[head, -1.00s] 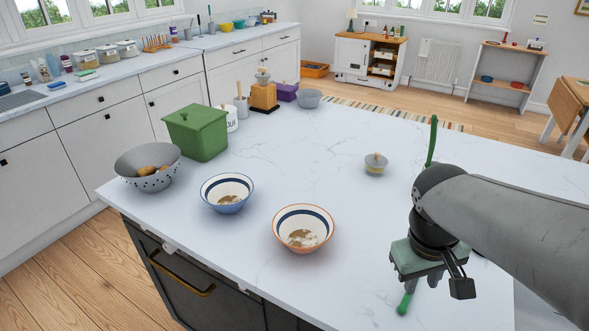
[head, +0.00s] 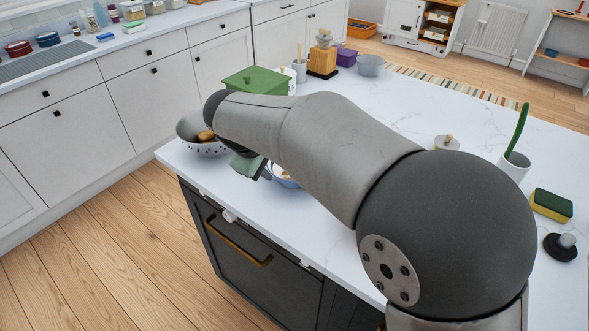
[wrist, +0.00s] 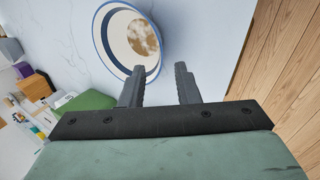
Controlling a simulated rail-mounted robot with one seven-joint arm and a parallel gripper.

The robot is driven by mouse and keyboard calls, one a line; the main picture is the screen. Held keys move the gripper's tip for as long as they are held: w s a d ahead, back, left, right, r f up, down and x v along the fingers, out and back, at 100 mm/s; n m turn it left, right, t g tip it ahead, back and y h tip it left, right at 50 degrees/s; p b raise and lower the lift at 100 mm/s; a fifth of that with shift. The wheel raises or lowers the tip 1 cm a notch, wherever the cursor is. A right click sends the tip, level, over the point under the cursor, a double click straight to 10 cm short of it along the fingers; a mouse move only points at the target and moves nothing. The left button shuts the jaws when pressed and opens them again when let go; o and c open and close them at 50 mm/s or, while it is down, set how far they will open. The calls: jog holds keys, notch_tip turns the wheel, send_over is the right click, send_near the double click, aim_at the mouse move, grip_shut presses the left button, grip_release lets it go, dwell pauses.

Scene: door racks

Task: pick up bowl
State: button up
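A white bowl with a dark blue band and blue outside (head: 284,181) stands on the counter near its front edge, mostly hidden by my arm in the head view. In the wrist view a bowl with a blue rim and brown-and-white contents (wrist: 112,42) lies just beyond my fingertips, towards the left finger. My gripper (wrist: 158,76) is open, with nothing between its fingers. In the head view my gripper (head: 254,168) is partly hidden by my arm, between the colander and the bowl. The orange-rimmed bowl is hidden behind my arm.
A grey colander with potatoes (head: 208,149) is left of my gripper, with a green box (head: 255,80) behind it. The counter's front edge is close.

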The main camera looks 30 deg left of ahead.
aim_at(280, 178)
jog(key=p+x, duration=0.1)
jog(key=x, duration=0.8)
jog(key=shift+a+p, duration=0.1)
jog(key=shift+p, duration=0.25)
jog(key=shift+r, duration=0.15)
grip_shut()
